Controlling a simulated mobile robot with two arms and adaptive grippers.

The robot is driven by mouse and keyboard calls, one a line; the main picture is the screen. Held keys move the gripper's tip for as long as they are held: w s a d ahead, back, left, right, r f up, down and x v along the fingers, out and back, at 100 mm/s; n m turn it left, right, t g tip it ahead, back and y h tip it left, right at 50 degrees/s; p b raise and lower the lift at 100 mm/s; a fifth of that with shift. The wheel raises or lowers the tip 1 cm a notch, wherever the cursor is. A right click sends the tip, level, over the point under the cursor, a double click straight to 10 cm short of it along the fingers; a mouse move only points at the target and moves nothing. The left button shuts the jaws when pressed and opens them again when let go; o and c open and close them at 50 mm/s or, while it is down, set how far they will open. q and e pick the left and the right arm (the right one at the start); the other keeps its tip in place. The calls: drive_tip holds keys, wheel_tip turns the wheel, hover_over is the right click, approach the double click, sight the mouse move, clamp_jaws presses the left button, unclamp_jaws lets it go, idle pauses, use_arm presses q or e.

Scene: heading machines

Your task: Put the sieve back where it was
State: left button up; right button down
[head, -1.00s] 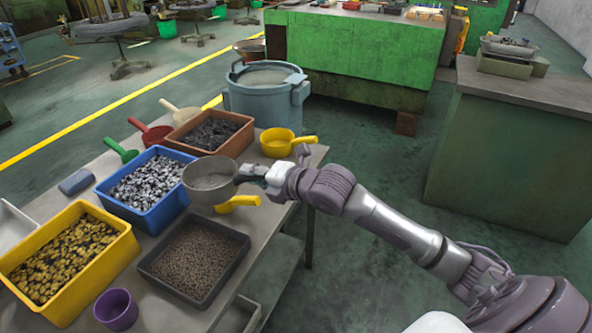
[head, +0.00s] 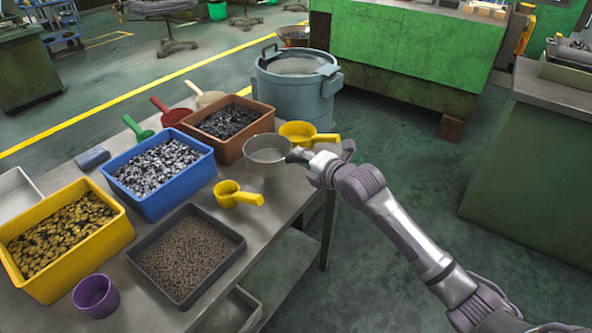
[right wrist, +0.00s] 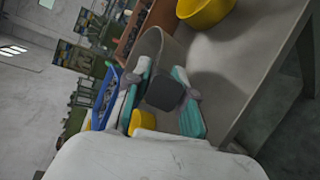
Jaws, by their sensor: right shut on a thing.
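The sieve (head: 268,157) is a round grey metal pan with a short handle. In the head view it is at the right edge of the table, between the brown bin and the yellow scoops. My right gripper (head: 300,156) is shut on its handle from the right. The right wrist view shows the sieve (right wrist: 163,48) close up, with the gripper's teal fingers (right wrist: 165,100) on either side of the dark handle end. Whether the sieve touches the table is hard to tell. My left gripper is not in view.
A large blue-grey pot (head: 295,92) stands behind the table. The table (head: 262,222) holds a brown bin (head: 229,151), a blue bin (head: 150,204), a dark bin (head: 152,287) and a yellow bin (head: 48,298). Yellow scoops (head: 228,193) (head: 297,132) lie close to the sieve.

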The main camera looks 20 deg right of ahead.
sight(289, 165)
drive_tip(key=shift+f+x, duration=0.2)
drive_tip(key=shift+x, duration=0.95)
drive_tip(key=shift+a+f, duration=0.25)
wheel_tip(289, 165, down, 3)
drive_tip(key=shift+f, duration=0.35)
drive_tip(key=shift+d+f, duration=0.1)
drive_tip(key=shift+f, duration=0.1)
drive_tip(key=c, duration=1)
unclamp_jaws()
